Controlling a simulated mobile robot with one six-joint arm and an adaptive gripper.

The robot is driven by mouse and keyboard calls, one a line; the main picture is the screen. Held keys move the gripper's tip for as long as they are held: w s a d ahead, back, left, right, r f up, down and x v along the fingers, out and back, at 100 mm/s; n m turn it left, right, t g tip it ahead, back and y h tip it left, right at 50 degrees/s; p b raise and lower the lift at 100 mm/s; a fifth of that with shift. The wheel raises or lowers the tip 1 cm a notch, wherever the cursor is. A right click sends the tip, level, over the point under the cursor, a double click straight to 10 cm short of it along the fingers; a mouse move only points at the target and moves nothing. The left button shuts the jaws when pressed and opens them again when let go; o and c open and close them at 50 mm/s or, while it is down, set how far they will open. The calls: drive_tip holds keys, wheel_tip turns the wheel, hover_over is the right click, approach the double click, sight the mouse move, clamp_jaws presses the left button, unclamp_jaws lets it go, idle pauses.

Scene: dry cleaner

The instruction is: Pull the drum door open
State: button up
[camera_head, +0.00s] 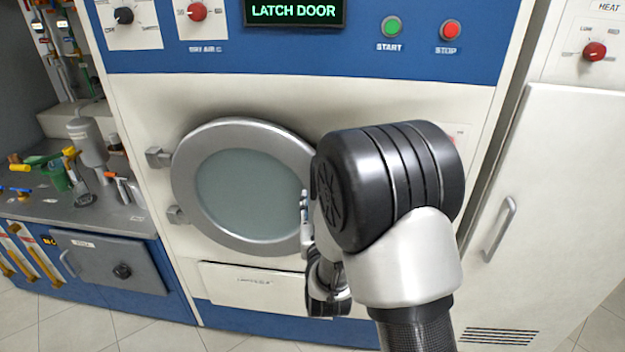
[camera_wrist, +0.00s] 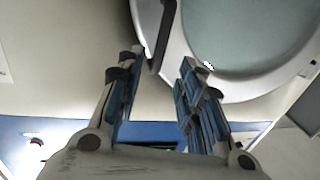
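The round drum door (camera_head: 190,205) has a silver rim and grey-green glass, with hinges on its left side. It appears to lie against the white machine front. My arm hides its right edge in the head view. In the wrist view the door rim (camera_wrist: 180,50) fills the upper right. In the head view my forearm largely hides the gripper.
The display (camera_head: 294,11) above reads "LATCH DOOR". A green start button (camera_head: 391,26) and a red stop button (camera_head: 450,30) sit on the blue panel. A white cabinet (camera_head: 560,200) with a handle stands at right. A cluttered counter (camera_head: 70,210) is at left.

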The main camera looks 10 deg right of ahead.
sight(313, 194)
drive_tip(key=w, duration=0.7)
drive_tip(key=w+d, duration=0.1)
drive_tip(key=w, duration=0.2)
drive_tip(key=shift+w+d+b, duration=0.1)
drive_tip(key=shift+w+b, duration=0.15)
drive_tip(key=shift+b, duration=0.05)
drive_tip(key=shift+c, duration=0.6)
clamp_jaws()
